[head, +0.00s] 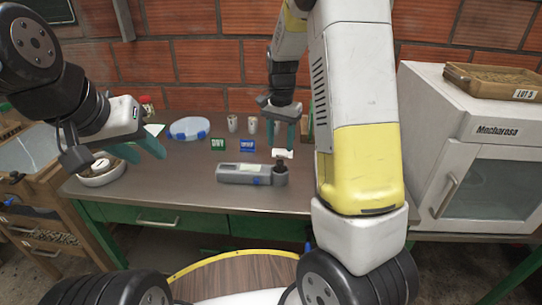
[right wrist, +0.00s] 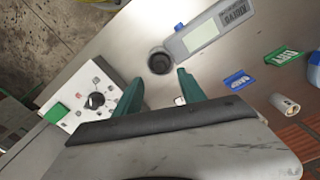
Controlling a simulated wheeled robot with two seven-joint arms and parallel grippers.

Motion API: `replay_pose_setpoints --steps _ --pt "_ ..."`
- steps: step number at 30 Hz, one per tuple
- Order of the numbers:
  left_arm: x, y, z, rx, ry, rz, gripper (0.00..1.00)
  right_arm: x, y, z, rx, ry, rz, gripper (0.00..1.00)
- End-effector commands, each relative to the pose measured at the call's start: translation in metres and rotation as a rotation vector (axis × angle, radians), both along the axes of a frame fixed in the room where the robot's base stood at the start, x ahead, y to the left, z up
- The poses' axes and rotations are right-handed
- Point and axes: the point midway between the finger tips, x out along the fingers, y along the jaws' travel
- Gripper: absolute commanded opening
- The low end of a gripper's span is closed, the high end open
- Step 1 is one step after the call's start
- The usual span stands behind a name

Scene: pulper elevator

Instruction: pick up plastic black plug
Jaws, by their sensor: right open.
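A dark round cup-like piece (head: 280,174), possibly the black plug, stands at the right end of the grey handheld device (head: 242,173) on the table. The right wrist view shows it as a black ring with a dark hollow (right wrist: 160,61). My right gripper (head: 281,147) is open above and behind it, pointing down. Its teal fingers (right wrist: 158,84) are apart, and the dark piece lies just beyond their tips in that view. A small white item (head: 282,154) shows by these fingertips; I cannot tell what it is. My left gripper (head: 148,152) is open and empty over the table's left side.
Blue (head: 247,146) and green (head: 218,144) signs and two small cups (head: 232,123) stand behind the device. A white panel with a black knob (right wrist: 92,100) is beside the right gripper. A white oven (head: 483,150) stands right.

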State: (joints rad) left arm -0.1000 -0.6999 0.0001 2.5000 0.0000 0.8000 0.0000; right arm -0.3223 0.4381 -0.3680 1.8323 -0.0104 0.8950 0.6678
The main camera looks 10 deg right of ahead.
Motion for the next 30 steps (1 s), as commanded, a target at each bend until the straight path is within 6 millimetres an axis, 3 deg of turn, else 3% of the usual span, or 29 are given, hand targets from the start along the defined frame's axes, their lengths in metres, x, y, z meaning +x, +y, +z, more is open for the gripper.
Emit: replay_pose_setpoints --steps 15,23,24,30 --pt "0.000 0.000 0.000 0.000 0.000 0.000 0.36 0.002 -0.001 -0.066 0.000 0.002 0.002 0.48" --pt "0.000 0.000 0.000 0.000 0.000 0.000 0.36 0.002 -0.001 -0.071 0.001 -0.001 0.002 0.48" --pt "0.000 0.000 0.000 0.000 0.000 0.000 0.36 0.002 -0.001 -0.070 0.001 -0.001 0.002 0.46" --pt "0.000 0.000 0.000 0.000 0.000 0.000 0.36 0.002 -0.001 -0.070 0.001 0.000 0.002 0.06"
